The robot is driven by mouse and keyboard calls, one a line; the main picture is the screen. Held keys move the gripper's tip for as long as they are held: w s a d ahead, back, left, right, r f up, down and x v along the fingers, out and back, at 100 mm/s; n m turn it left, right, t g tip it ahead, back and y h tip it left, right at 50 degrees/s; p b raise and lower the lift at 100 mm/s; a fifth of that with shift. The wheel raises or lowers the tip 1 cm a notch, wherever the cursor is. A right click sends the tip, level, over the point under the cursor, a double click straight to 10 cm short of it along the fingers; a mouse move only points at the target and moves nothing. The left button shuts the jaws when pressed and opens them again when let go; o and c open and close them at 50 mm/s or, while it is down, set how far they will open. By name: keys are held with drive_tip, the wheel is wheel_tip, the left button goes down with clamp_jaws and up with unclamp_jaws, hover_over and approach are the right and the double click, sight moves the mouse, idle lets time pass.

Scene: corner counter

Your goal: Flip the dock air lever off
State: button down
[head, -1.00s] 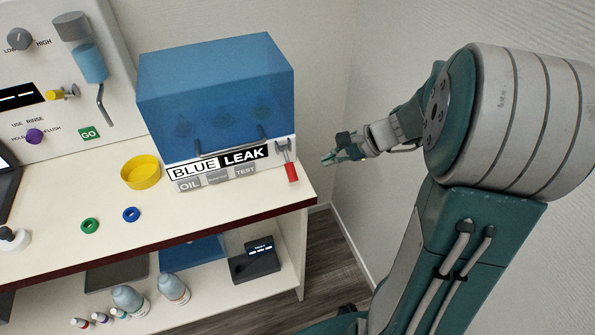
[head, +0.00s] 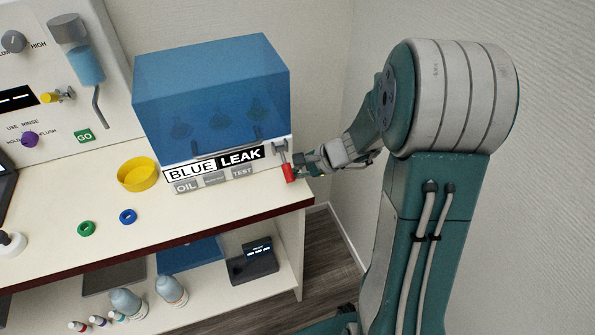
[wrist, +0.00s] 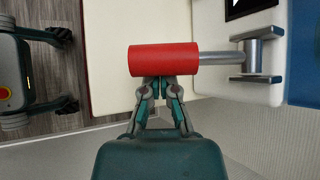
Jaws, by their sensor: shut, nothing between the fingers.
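The dock air lever is a metal rod with a red grip (head: 287,173) on the right front corner of the blue-lidded dock (head: 215,95). In the head view it hangs down with the red end low. In the wrist view the red grip (wrist: 164,60) lies across the picture, its metal rod running right to a bracket (wrist: 258,60). My gripper (head: 298,173) is at the right side of the red grip. In the wrist view my gripper (wrist: 159,80) has its fingertips together against or just short of the grip; contact cannot be told. It is shut and holds nothing.
The dock stands near the right end of the white counter (head: 190,215), with the wall close by on the right. A yellow dish (head: 138,174), a green ring (head: 87,229) and a blue ring (head: 128,216) lie left of it. A lower shelf holds bottles (head: 171,290).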

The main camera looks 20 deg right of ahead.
drive_tip(key=shift+s+r+g, duration=0.2)
drive_tip(key=shift+r+g, duration=0.15)
drive_tip(key=shift+g, duration=0.25)
idle(0.3)
drive_tip(key=r+m+g, duration=0.1)
drive_tip(key=s+r+m+g, duration=0.1)
drive_tip(key=g, duration=0.1)
drive_tip(key=r+m+g, duration=0.1)
drive_tip(key=g, duration=0.1)
drive_tip(key=shift+r+g, duration=0.3)
drive_tip(key=shift+r, duration=0.05)
drive_tip(key=shift+r+m+g, duration=0.5)
drive_tip(key=shift+r+g, duration=0.35)
drive_tip(key=shift+g, duration=0.35)
drive_tip(key=shift+w+r, duration=0.1)
drive_tip(key=shift+r, duration=0.3)
wheel_tip(320, 180, up, 10)
drive_tip(key=shift+d, duration=0.3)
